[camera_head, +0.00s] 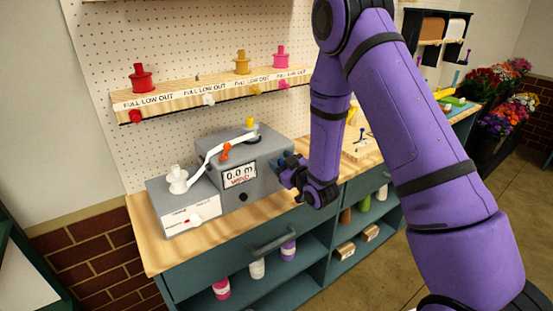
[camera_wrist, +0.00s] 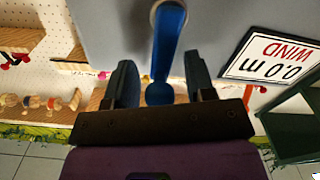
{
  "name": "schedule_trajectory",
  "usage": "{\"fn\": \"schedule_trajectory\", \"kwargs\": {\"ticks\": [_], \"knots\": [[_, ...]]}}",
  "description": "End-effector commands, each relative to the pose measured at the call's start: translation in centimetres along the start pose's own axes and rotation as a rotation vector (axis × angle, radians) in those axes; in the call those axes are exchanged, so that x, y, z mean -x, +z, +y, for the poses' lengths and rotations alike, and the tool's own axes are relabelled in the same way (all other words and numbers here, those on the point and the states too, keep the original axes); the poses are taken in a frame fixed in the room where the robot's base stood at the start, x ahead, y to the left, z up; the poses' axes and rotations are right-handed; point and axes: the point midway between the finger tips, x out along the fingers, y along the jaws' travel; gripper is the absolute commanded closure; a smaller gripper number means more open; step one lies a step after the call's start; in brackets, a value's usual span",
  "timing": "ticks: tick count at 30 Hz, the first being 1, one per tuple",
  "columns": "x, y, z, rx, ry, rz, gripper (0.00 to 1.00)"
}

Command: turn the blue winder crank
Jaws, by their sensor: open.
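The winder is a grey box (camera_head: 258,176) on the wooden counter. Its front display reads 0.0 m and WIND. In the wrist view the blue crank (camera_wrist: 168,45) hangs from a pivot on the grey face, with its rounded knob end toward my gripper. My gripper (camera_wrist: 159,66) is open, one dark finger on each side of the crank, with gaps visible on both sides. In the head view my gripper (camera_head: 286,173) is at the right side of the winder, and it largely hides the crank there.
A lower grey box with a white spool (camera_head: 178,180) and a white arm (camera_head: 222,147) stands left of the winder. A wooden shelf (camera_head: 187,93) with red, yellow and pink spools is behind. The drawer handle (camera_head: 273,239) juts out below the counter. Flowers (camera_head: 497,82) stand far right.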

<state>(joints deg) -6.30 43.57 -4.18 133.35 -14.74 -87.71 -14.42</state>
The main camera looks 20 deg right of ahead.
Motion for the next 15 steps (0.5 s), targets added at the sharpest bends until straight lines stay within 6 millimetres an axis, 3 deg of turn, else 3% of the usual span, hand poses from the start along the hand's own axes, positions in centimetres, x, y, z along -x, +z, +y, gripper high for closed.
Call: {"fn": "schedule_trajectory", "kwargs": {"ticks": [8, 14, 15], "knots": [[0.05, -0.01, 0.00, 0.000, 0.000, 0.000, 0.50], [0.05, -0.01, 0.02, 0.000, 0.000, 0.000, 0.94], [0.05, -0.01, 0.03, 0.000, 0.001, 0.000, 0.96]]}}
